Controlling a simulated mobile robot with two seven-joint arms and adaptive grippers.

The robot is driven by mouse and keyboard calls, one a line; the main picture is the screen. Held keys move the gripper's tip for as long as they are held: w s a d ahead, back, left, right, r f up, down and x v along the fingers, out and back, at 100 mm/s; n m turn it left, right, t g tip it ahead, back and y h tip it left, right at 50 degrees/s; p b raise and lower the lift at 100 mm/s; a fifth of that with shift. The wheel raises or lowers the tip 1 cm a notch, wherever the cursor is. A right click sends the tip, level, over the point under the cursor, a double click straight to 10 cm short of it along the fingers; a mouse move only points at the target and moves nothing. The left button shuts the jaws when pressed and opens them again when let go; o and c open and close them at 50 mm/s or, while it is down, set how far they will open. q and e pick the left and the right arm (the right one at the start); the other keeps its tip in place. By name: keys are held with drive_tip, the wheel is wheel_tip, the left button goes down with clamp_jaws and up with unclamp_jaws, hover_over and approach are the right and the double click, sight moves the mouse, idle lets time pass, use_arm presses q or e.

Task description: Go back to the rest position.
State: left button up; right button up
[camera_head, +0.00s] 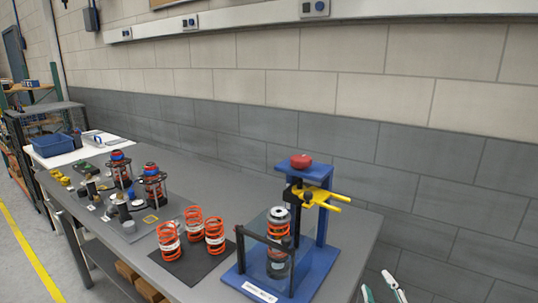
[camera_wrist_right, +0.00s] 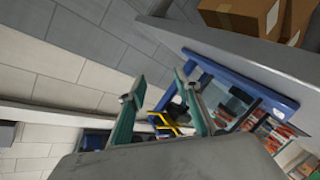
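My right gripper (camera_head: 376,281) shows at the bottom right of the head view, off the table's right edge, with only its pale green finger parts visible. In the right wrist view its two fingers (camera_wrist_right: 160,80) stand apart with nothing held between them. The blue fixture (camera_head: 318,238) stands on the table to the left of the gripper, and the gripper is apart from it. It also shows beyond the fingers in the wrist view (camera_wrist_right: 230,65). The fixture holds an orange spring assembly (camera_head: 278,235) under a yellow fork-shaped part (camera_head: 318,196). My left gripper is out of view.
Several orange springs (camera_head: 193,222) stand on a dark mat left of the fixture. Two shock assemblies (camera_head: 152,184) and small parts stand farther left. A blue bin (camera_head: 52,145) sits at the far end. The grey table (camera_head: 345,250) runs along the wall; cardboard boxes (camera_wrist_right: 240,15) lie below.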

drive_tip(key=s+d+f+g+h, duration=0.1)
drive_tip(key=s+d+f+g, duration=0.4)
drive_tip(key=s+f, duration=0.4)
drive_tip(key=s+d+f+g+h, duration=0.1)
drive_tip(key=s+d+f+g, duration=0.2)
drive_tip(key=s+d+f, duration=0.6)
drive_tip(key=a+f+m+t+y, duration=0.1)
drive_tip(key=a+f+y, duration=0.2)
drive_tip(key=a+f, duration=0.3)
drive_tip(key=a+f+m+t+y, duration=0.2)
drive_tip(key=a+f+y, duration=0.2)
drive_tip(key=a, duration=0.8)
wheel_tip(320, 180, down, 2)
drive_tip(key=shift+w+a+f, duration=0.1)
drive_tip(key=shift+w+a, duration=0.1)
drive_tip(key=shift+a, duration=0.1)
